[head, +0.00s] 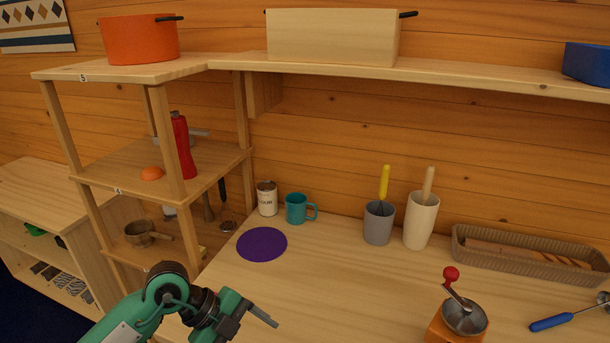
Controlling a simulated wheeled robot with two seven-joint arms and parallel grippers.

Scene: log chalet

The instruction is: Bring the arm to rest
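My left arm, green and black, comes in at the bottom left. Its gripper (264,317) is over the near left part of the wooden counter (330,270), with its fingers pointing right. I see no object in it. The fingers show as one narrow grey bar, so I cannot tell whether they are open or shut. My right gripper is not in view.
A purple round mat (262,244) lies behind the gripper. A teal mug (297,208), a can (267,198) and two utensil holders (379,222) stand further back. A coffee grinder (458,322) stands right. A shelf unit (160,180) rises left. The counter's middle is clear.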

